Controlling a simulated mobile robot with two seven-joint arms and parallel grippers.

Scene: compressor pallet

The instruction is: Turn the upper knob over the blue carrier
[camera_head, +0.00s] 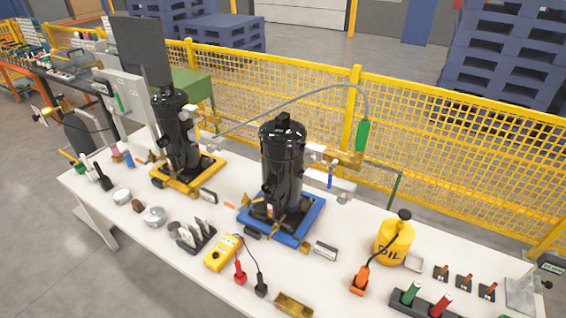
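A black compressor (283,165) stands upright on the blue carrier (300,228), near the middle of the white table. On its right side an upper fitting (316,151) with a brass-coloured part (345,159) sticks out. A lower pale fitting (330,186) with a blue piece (330,180) is below it. The upper knob is too small to make out clearly among these parts. A second black compressor (175,130) stands on a yellow carrier (188,175) to the left. Neither of my grippers is in view.
A grey hose arches to a green handle (362,135) by the upper fitting. A yellow mesh fence (440,120) runs behind the table. A yellow oil can (394,240), a yellow meter (222,253) and a brass-coloured tray (294,305) stand around the blue carrier.

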